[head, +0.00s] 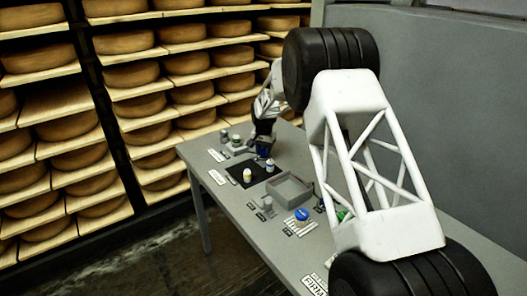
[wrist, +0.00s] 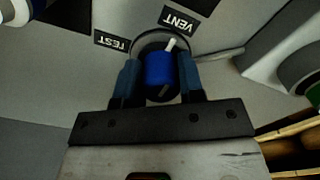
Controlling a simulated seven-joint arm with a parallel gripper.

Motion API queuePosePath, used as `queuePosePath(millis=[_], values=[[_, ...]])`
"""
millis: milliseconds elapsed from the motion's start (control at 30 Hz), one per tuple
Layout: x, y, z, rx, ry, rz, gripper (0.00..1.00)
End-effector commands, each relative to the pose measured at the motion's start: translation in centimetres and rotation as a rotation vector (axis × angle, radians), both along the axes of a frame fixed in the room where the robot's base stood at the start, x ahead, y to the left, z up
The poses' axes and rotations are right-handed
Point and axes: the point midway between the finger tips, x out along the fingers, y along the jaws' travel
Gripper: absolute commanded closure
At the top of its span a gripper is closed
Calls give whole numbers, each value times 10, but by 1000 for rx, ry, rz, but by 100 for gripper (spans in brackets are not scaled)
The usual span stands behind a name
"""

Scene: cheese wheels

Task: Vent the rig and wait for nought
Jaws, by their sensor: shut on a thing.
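In the wrist view, my gripper (wrist: 160,85) is shut on a blue knob (wrist: 159,68), one blue finger on each side. The knob sits in a round grey plate. A white pointer (wrist: 170,45) sticks out from the knob towards the VENT label (wrist: 179,22). The REST label (wrist: 111,41) lies to the left of it. In the head view, my gripper (head: 264,146) is at the far part of the grey table, and the knob is hidden there. A round gauge-like part (wrist: 302,68) is cut off at the right edge of the wrist view; no reading shows.
A blue round item (head: 302,214) stands nearer. Shelves of cheese wheels (head: 130,75) line the left, and a grey wall (head: 430,60) the right.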

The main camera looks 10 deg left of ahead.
Motion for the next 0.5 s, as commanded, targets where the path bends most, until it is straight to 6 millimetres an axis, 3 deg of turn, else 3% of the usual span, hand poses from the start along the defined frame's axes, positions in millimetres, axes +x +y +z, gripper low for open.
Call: queuePosePath(millis=[367,400,500], values=[[0,0,0,0,0,-4,88],[0,0,0,0,0,-4,58],[0,0,0,0,0,-4,43]])
